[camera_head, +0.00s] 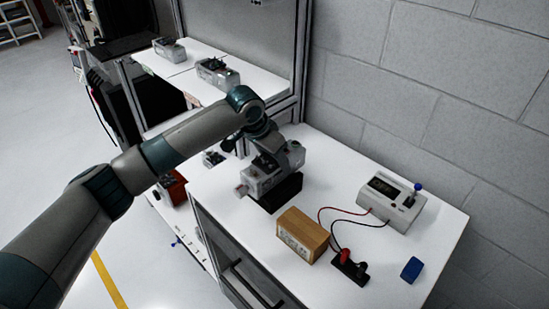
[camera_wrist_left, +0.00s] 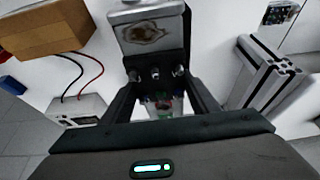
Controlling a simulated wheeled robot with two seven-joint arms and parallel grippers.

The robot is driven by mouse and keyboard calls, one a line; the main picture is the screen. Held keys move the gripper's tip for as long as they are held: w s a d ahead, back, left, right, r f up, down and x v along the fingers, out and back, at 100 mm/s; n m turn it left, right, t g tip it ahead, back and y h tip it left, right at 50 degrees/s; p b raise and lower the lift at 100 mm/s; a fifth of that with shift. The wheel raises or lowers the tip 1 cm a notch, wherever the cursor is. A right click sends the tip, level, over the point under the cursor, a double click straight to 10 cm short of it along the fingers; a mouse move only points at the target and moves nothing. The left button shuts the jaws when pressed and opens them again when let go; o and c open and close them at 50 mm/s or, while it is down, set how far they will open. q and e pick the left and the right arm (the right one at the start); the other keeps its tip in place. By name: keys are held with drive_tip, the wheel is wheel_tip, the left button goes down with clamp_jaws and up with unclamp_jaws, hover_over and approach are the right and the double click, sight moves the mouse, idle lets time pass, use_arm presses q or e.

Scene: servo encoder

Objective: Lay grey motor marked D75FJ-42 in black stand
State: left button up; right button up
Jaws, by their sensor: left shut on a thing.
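The grey motor (camera_head: 258,184) is in the grip of my left gripper (camera_head: 265,165) above the black stand (camera_head: 283,194) on the white bench. The motor sits at or just over the stand; I cannot tell whether its weight rests there. In the left wrist view the fingers (camera_wrist_left: 158,82) are closed around part of the motor (camera_wrist_left: 150,36), whose near face has a brown stain. The marking D75FJ-42 is not readable. The stand is partly hidden by the motor. My right gripper is not in view.
A brown box (camera_head: 303,235) stands close in front of the stand. A grey meter (camera_head: 392,200) with red and black wires, a terminal block (camera_head: 349,265) and a blue block (camera_head: 411,269) are to the right. Other grey motors (camera_head: 217,73) are on the back-left surface. A metal frame post rises behind.

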use_arm(q)
drive_tip(key=shift+f, duration=0.45)
idle(0.5)
drive_tip(key=o, duration=1.5)
drive_tip(key=shift+c, duration=0.2)
drive_tip(key=shift+o, duration=0.6)
drive_tip(key=shift+s+f, duration=0.1)
drive_tip(key=shift+f, duration=0.15)
drive_tip(key=shift+s+a+r, duration=0.1)
drive_tip(key=shift+a+r, duration=0.1)
drive_tip(key=shift+r, duration=0.4)
drive_tip(key=b+v, duration=0.5)
drive_tip(key=v, duration=1.1)
drive_tip(key=shift+r, duration=0.25)
